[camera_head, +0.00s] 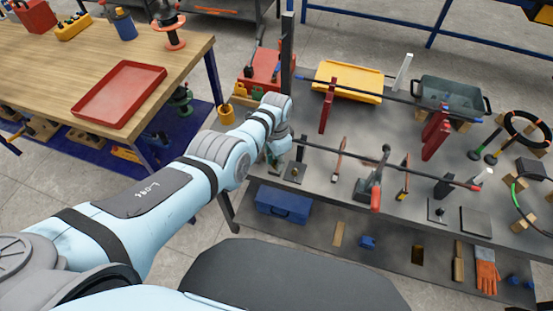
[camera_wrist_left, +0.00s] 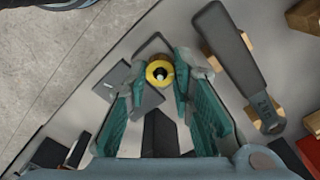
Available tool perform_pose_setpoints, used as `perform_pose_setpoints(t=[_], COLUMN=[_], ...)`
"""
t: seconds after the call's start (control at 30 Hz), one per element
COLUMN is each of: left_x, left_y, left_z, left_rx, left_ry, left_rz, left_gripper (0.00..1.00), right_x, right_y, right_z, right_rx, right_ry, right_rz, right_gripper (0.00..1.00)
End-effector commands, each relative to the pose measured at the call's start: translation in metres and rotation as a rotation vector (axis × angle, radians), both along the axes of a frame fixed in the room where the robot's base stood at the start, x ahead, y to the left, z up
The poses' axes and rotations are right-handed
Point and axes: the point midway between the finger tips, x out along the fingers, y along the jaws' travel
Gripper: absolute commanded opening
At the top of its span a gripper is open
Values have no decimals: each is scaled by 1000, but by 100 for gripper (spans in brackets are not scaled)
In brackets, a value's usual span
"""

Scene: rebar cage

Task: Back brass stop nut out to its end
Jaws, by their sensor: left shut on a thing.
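The brass stop nut (camera_wrist_left: 159,71) shows in the left wrist view as a yellow ring around a dark rod end, seen end-on. My left gripper (camera_wrist_left: 155,88) has its two teal fingers on either side of the nut, shut on it. In the head view my left gripper (camera_head: 277,156) is at the left end of a long dark rod (camera_head: 345,153), and my wrist hides the nut there. The rod runs right along the grey bench (camera_head: 330,190), over several small stands. My right gripper is not in view.
A red-handled clamp (camera_head: 375,190) stands by the rod. A second rod with red supports (camera_head: 327,108), a yellow tray (camera_head: 348,82) and a grey bin (camera_head: 450,95) lie behind. A dark-handled tool (camera_wrist_left: 240,65) is right of the fingers. A wooden table with a red tray (camera_head: 118,93) stands left.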

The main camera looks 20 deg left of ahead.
Motion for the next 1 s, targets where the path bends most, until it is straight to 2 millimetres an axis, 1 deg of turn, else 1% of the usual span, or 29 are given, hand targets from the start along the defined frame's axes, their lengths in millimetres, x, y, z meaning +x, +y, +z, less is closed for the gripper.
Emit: perform_pose_setpoints(t=[1.0], left_x=[0], left_y=[0], left_z=[0], left_rx=[0], left_ry=[0], left_rz=[961], left_gripper=[0], right_x=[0], right_y=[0], right_z=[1], right_rx=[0], right_ry=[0], right_rz=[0], right_gripper=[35])
